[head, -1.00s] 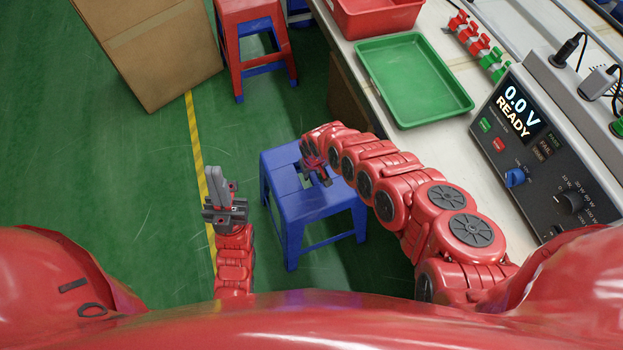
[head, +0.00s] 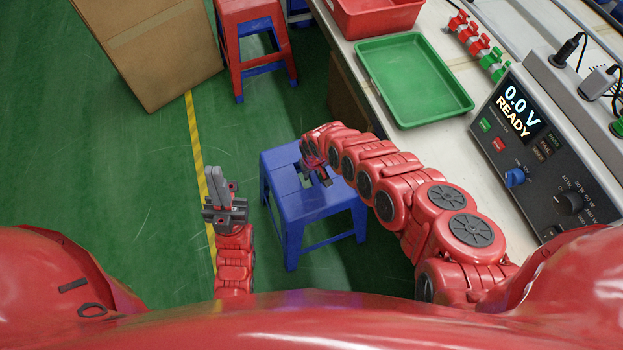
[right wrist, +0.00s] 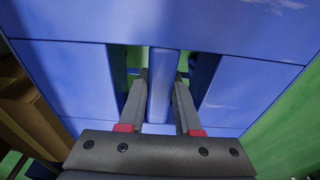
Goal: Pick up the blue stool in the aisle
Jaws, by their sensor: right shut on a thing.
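The blue stool (head: 312,205) stands upright on the green floor, below the middle of the head view, beside the workbench. Its seat top has slots with a bar between them. My right gripper (head: 320,178) reaches down onto the seat. In the right wrist view the right gripper (right wrist: 160,95) has its fingers in the slots on either side of the blue stool's middle bar (right wrist: 163,85), shut on it. The fingertips are partly hidden below the seat. My left gripper (head: 225,195) is left of the stool, empty and apart from it; its jaw gap is not clear.
A cardboard box (head: 150,50) and a red stool (head: 253,45) with blue parts stand behind. The workbench (head: 430,150) on the right carries a green tray (head: 415,80), a red bin (head: 375,15) and a meter box (head: 545,150). A yellow line (head: 195,140) crosses open floor at left.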

